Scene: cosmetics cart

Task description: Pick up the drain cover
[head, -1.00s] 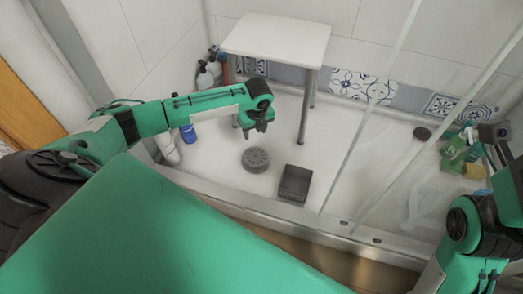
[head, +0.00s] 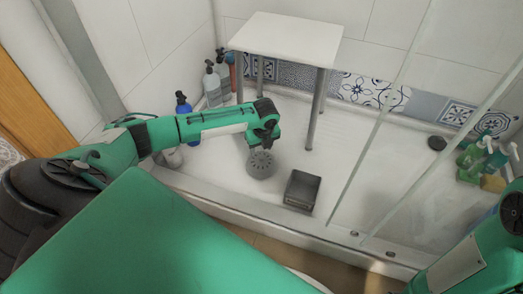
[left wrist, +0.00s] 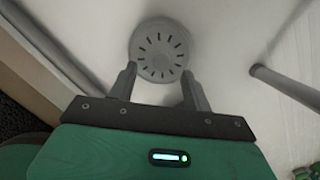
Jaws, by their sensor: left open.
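The drain cover (head: 261,164) is a grey round piece with radial slots on the white shower floor. It also shows in the left wrist view (left wrist: 158,45), top centre, with its slotted face towards the camera. My left gripper (head: 264,141) is just above and behind it in the head view. In the left wrist view my left gripper (left wrist: 159,73) is open, its fingertips on either side of the cover's near part. I cannot tell whether they touch it. My right arm shows at the right edge, but its gripper is out of view.
A dark grey tray (head: 302,189) lies right of the cover. A white stool (head: 285,38) with grey legs stands behind. A blue bottle (head: 184,115) and other bottles (head: 212,84) stand left.

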